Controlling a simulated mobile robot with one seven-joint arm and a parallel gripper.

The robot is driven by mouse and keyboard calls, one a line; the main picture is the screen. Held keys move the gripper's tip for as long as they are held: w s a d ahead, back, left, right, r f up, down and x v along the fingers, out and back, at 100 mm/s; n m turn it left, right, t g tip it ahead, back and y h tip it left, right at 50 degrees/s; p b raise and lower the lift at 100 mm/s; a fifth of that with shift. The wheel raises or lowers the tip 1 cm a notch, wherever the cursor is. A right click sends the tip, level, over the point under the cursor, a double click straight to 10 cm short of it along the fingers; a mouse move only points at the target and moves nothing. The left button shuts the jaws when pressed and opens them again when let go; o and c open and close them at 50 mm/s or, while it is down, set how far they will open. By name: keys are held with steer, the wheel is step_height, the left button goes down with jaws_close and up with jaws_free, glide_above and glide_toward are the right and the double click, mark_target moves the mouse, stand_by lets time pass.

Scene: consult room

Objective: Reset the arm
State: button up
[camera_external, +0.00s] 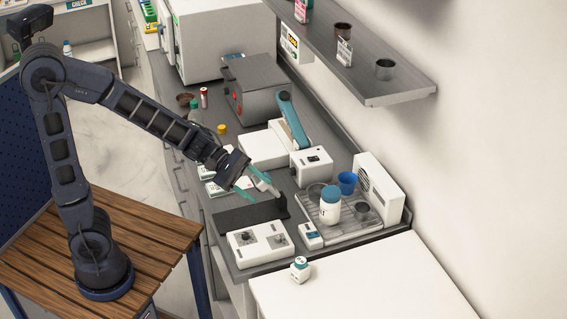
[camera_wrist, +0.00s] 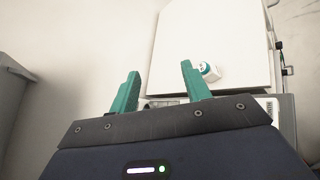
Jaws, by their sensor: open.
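My gripper (camera_external: 256,188) is at the end of my outstretched arm, over the grey counter and close to a dark flat plate with an upright end. Its teal fingers stand apart with nothing between them. In the wrist view my gripper (camera_wrist: 158,92) is also open and empty. A small white bottle with a teal cap (camera_wrist: 208,71) shows beyond the right finger there, on a white surface. The same bottle (camera_external: 300,270) stands on the white table in the external view. Whether my fingers touch the plate, I cannot tell.
The dark plate (camera_external: 240,216) and a white two-dial device (camera_external: 260,245) lie below my gripper. A grey ribbed tray (camera_external: 345,228) to the right holds a larger white bottle (camera_external: 330,205) and a blue cup (camera_external: 347,183). A shelf (camera_external: 400,88) juts from the wall. The white table (camera_external: 370,285) is mostly clear.

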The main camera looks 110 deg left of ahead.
steer(key=s+d+r+m+g+h, duration=0.1)
steer(key=s+d+m+g+h, duration=0.15)
steer(key=d+m, duration=0.55)
steer(key=s+d+r+m+g+h, duration=0.1)
steer(key=s+d+m+g+h, duration=0.25)
steer(key=d, duration=0.95)
steer(key=s+d+m+g+y, duration=0.1)
steer(key=s+d+m+y, duration=0.1)
steer(key=s+m+y, duration=0.2)
steer(key=s+d+r+m+g+y, duration=0.1)
steer(key=s+m+y, duration=0.3)
steer(key=s+m, duration=0.5)
steer(key=shift+d+r+m+g, duration=0.25)
steer(key=shift+d+m+g, duration=0.4)
steer(key=shift+m+g, duration=0.1)
steer(key=shift+c, duration=0.2)
